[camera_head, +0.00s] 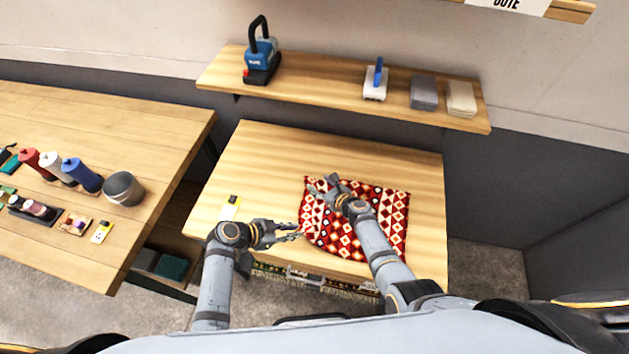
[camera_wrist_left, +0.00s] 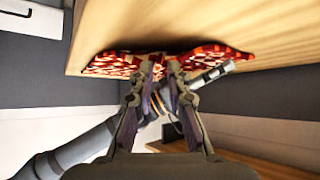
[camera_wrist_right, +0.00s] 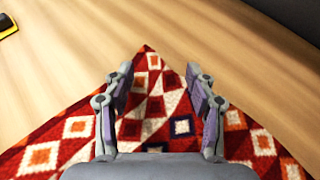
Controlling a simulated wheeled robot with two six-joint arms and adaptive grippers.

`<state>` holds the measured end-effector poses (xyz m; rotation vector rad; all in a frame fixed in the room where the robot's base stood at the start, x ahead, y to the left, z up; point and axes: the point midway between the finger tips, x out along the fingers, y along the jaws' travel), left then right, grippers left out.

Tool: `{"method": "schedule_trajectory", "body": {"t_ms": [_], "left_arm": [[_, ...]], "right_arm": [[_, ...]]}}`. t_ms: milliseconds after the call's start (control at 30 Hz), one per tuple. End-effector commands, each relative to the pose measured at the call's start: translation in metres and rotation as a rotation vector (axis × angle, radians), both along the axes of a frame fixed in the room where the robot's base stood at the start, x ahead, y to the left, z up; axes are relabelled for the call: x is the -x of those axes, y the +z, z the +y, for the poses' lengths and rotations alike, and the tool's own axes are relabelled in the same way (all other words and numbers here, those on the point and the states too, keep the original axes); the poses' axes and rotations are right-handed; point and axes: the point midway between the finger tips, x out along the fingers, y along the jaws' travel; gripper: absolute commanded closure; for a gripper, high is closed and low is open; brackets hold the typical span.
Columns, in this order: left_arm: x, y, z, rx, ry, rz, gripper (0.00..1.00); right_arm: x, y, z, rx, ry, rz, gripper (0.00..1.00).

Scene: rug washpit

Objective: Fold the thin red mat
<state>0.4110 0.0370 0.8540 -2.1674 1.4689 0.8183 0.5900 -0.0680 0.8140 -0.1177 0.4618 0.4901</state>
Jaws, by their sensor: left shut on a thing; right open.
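The thin red mat (camera_head: 388,212), patterned with white and orange diamonds, lies on the wooden table, mostly flat. My left gripper (camera_head: 297,231) is at the mat's left edge, near its front left corner. In the left wrist view my left gripper (camera_wrist_left: 163,62) is shut on the edge of the mat (camera_wrist_left: 110,64). My right gripper (camera_head: 322,188) is over the mat's back left corner. In the right wrist view my right gripper (camera_wrist_right: 158,85) is open and empty, its fingers either side of that corner of the mat (camera_wrist_right: 152,110). My right arm hides part of the mat.
A wall shelf (camera_head: 325,90) behind holds a blue machine, a brush and folded cloths.

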Motion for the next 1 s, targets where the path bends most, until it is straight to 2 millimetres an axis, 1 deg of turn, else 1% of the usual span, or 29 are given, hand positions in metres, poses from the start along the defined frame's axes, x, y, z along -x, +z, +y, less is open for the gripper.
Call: {"method": "schedule_trajectory", "body": {"t_ms": [100,200,500,533,1000], "left_arm": [[0.0000,0.0001,-0.0001,0.000,0.000,0.000,1.00],[0.0000,0.0001,-0.0001,0.000,0.000,0.000,1.00],[0.0004,-0.0004,-0.0001,0.000,-0.001,0.001,1.00],[0.0004,-0.0004,-0.0002,0.001,0.000,0.001,1.00],[0.0010,-0.0009,-0.0002,0.000,-0.002,0.003,1.00]], "right_arm": [[-0.0074,-0.0037,0.0040,-0.001,0.001,-0.001,0.43],[-0.0098,-0.0059,0.0055,-0.001,0.000,0.001,0.43],[-0.0100,-0.0076,0.0058,0.001,0.000,0.002,0.43],[-0.0100,-0.0077,0.0059,0.001,0.000,0.002,0.41],[-0.0093,-0.0089,0.0049,0.003,0.000,0.003,0.72]]}}
